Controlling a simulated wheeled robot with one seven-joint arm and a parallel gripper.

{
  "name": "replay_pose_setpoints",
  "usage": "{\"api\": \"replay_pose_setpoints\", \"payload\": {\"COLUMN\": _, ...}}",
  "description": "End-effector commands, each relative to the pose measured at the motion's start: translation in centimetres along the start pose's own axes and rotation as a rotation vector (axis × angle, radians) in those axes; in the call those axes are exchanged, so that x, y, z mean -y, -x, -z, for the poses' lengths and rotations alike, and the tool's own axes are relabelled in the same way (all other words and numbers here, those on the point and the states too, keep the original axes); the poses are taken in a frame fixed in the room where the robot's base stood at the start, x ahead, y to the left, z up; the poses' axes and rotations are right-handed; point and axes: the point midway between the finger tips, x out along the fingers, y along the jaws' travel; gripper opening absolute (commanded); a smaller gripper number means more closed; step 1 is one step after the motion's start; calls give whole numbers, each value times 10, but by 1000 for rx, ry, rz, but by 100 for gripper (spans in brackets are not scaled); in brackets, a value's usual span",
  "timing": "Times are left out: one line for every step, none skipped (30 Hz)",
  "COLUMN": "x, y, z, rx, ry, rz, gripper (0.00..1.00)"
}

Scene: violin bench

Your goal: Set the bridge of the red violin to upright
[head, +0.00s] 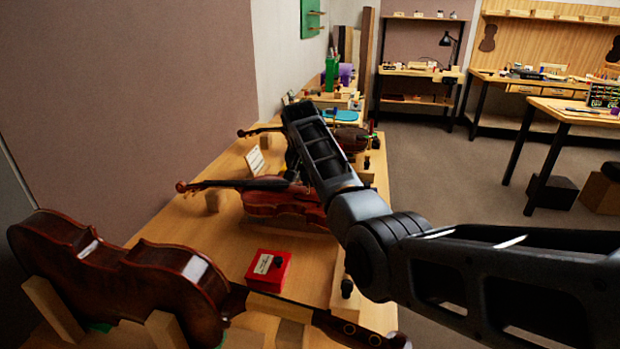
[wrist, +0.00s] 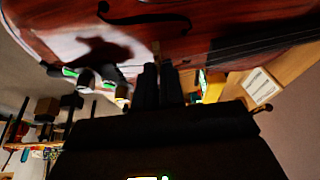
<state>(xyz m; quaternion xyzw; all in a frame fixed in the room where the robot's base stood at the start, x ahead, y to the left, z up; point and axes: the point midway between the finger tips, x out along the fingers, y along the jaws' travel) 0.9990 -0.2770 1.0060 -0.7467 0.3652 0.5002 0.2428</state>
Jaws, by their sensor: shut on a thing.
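The red violin (head: 285,203) lies on the long bench in the head view, its neck to the left. My arm covers its right part and its bridge there. In the wrist view the red violin (wrist: 225,20) fills the top, with a dark f-hole and strings across its top plate. The fingers are hidden in the head view.
A brown violin (head: 165,275) rests in wooden supports at the front left. A red box (head: 268,268) sits on the bench (head: 220,245) between the violins. A white card (head: 255,160) stands behind the red violin. Another violin (head: 355,138) lies farther along.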

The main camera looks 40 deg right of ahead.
Motion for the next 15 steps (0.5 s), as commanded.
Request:
{"api": "replay_pose_setpoints", "payload": {"x": 0, "y": 0, "z": 0, "rx": -1, "ry": -1, "rz": 1, "gripper": 0}}
{"api": "replay_pose_setpoints", "payload": {"x": 0, "y": 0, "z": 0, "rx": -1, "ry": -1, "rz": 1, "gripper": 0}}
{"api": "replay_pose_setpoints", "payload": {"x": 0, "y": 0, "z": 0, "rx": -1, "ry": -1, "rz": 2, "gripper": 0}}
{"api": "replay_pose_setpoints", "payload": {"x": 0, "y": 0, "z": 0, "rx": -1, "ry": -1, "rz": 2, "gripper": 0}}
{"api": "replay_pose_setpoints", "payload": {"x": 0, "y": 0, "z": 0, "rx": -1, "ry": -1, "rz": 2, "gripper": 0}}
{"api": "replay_pose_setpoints", "payload": {"x": 0, "y": 0, "z": 0, "rx": -2, "ry": -1, "rz": 2, "gripper": 11}}
{"api": "replay_pose_setpoints", "payload": {"x": 0, "y": 0, "z": 0, "rx": -2, "ry": -1, "rz": 2, "gripper": 14}}
{"api": "replay_pose_setpoints", "payload": {"x": 0, "y": 0, "z": 0, "rx": -2, "ry": -1, "rz": 2, "gripper": 17}}
{"api": "replay_pose_setpoints", "payload": {"x": 0, "y": 0, "z": 0, "rx": -1, "ry": -1, "rz": 2, "gripper": 21}}
{"api": "replay_pose_setpoints", "payload": {"x": 0, "y": 0, "z": 0, "rx": -1, "ry": -1, "rz": 2, "gripper": 24}}
{"api": "replay_pose_setpoints", "payload": {"x": 0, "y": 0, "z": 0, "rx": -1, "ry": -1, "rz": 2, "gripper": 27}}
{"api": "replay_pose_setpoints", "payload": {"x": 0, "y": 0, "z": 0, "rx": -1, "ry": -1, "rz": 2, "gripper": 30}}
{"api": "replay_pose_setpoints", "payload": {"x": 0, "y": 0, "z": 0, "rx": -1, "ry": -1, "rz": 2, "gripper": 33}}
{"api": "replay_pose_setpoints", "payload": {"x": 0, "y": 0, "z": 0, "rx": -1, "ry": -1, "rz": 2, "gripper": 34}}
{"api": "replay_pose_setpoints", "payload": {"x": 0, "y": 0, "z": 0, "rx": -1, "ry": -1, "rz": 2, "gripper": 34}}
